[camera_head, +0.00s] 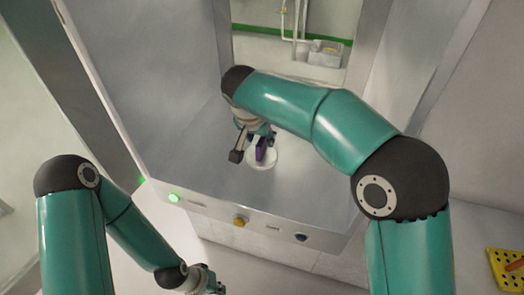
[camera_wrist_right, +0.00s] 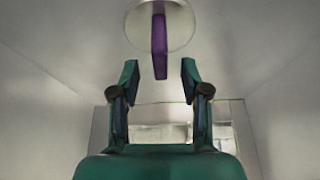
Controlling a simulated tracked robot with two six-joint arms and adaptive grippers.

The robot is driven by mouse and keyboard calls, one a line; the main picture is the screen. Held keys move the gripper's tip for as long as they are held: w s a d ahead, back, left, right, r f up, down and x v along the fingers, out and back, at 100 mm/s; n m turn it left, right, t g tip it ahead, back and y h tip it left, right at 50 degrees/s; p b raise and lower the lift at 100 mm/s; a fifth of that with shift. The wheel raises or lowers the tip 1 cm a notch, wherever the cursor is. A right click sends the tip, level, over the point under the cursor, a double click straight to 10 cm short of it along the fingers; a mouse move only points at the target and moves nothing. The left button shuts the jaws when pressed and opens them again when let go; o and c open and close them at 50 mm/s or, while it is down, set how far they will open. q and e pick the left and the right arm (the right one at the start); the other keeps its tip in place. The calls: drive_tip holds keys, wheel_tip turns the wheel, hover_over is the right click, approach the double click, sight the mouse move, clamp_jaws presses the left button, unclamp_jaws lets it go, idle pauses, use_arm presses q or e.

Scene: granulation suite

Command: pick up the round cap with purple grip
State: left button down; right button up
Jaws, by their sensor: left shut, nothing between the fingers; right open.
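The round cap (camera_head: 263,164) is a pale disc with an upright purple grip (camera_head: 261,149). It lies on the floor of the grey chamber near its front edge. My right gripper (camera_head: 252,145) is open over the cap and partly hides it. In the right wrist view the purple grip (camera_wrist_right: 160,45) stands out from the pale disc (camera_wrist_right: 182,22). Its lower end appears between the open fingertips of my right gripper (camera_wrist_right: 159,70), with a gap on both sides. My left gripper (camera_head: 212,282) is shut and empty at the bottom edge, outside the chamber, partly cut off.
The grey chamber (camera_head: 165,95) has high side walls. Its front edge carries a green light (camera_head: 173,198), a yellow button (camera_head: 240,221) and a dark button (camera_head: 301,237). A yellow holed tray (camera_head: 506,268) is at the far right. Through the back opening a grey box (camera_head: 326,55) shows.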

drive_tip(key=shift+x, duration=1.35)
clamp_jaws()
drive_tip(key=shift+r, duration=0.1)
